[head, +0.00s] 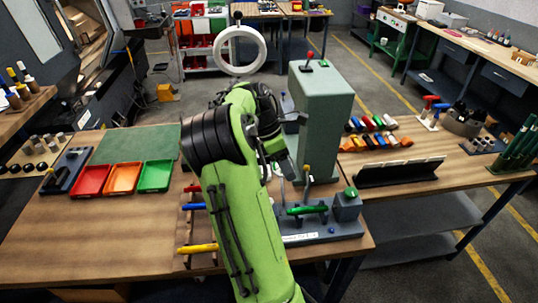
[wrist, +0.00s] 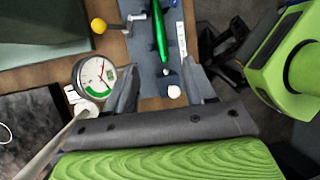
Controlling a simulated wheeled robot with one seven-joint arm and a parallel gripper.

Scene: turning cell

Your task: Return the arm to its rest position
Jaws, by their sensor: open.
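My gripper (wrist: 160,92) is open in the wrist view, with its two grey fingers apart and nothing held between them. Beyond the fingers are the table edge and a grey-blue fixture (wrist: 147,60) with a green handle (wrist: 159,30). A round dial gauge (wrist: 94,76) shows beside the left finger. In the head view my green arm rises from the bottom centre and bends over the table, with the wrist beside the grey-green column (head: 322,120). The fingers are partly hidden there by the arm.
The wooden table (head: 110,225) holds red (head: 91,180), orange (head: 122,178) and green (head: 155,176) trays at left. The lever fixture (head: 315,222) stands close to the arm's right. A black rack (head: 400,172) stands farther right. The table's front left is clear.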

